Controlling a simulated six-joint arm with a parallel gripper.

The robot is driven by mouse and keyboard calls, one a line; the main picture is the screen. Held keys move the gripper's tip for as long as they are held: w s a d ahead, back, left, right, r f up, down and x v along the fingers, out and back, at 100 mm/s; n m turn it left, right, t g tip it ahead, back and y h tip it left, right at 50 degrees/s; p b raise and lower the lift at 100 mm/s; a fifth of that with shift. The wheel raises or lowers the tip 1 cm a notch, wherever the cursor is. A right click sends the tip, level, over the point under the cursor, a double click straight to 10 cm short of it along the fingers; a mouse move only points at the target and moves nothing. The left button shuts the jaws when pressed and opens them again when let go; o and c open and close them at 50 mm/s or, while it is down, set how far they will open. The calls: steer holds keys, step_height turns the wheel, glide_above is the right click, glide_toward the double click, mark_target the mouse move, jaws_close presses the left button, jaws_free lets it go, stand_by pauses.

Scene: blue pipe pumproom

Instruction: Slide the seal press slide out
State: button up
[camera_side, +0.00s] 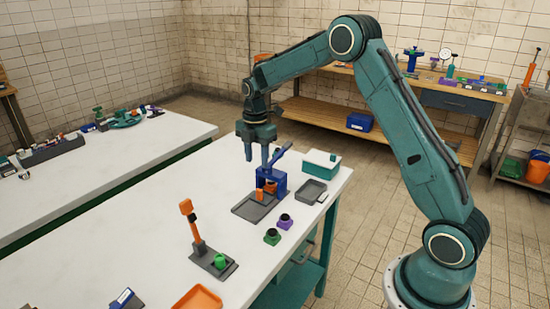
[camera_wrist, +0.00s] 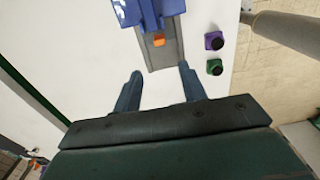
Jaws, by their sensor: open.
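The seal press is a blue stand with a blue lever (camera_side: 282,152), near the far right part of the white bench. Its grey slide (camera_side: 250,209) lies flat at the press's base, with an orange piece (camera_side: 260,194) near the blue stand. In the wrist view the blue press (camera_wrist: 148,12) is at the top edge, and the grey slide (camera_wrist: 163,55) reaches down from it with the orange piece (camera_wrist: 158,41) on it. My gripper (camera_side: 257,160) is open and empty, above the bench by the press. In the wrist view its fingertips (camera_wrist: 160,70) stand either side of the slide's near end, apart from it.
A purple block (camera_side: 285,222) and a green block (camera_side: 272,237) with black tops sit right of the slide. A grey tray (camera_side: 311,191) and teal box (camera_side: 321,165) are beyond. An orange-handled tool (camera_side: 192,224) stands nearer the camera. The bench left of the press is clear.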

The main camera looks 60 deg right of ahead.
mark_target(258, 191)
step_height(258, 191, down, 13)
steer(key=shift+r, duration=0.1)
stand_by(0.5)
jaws_close()
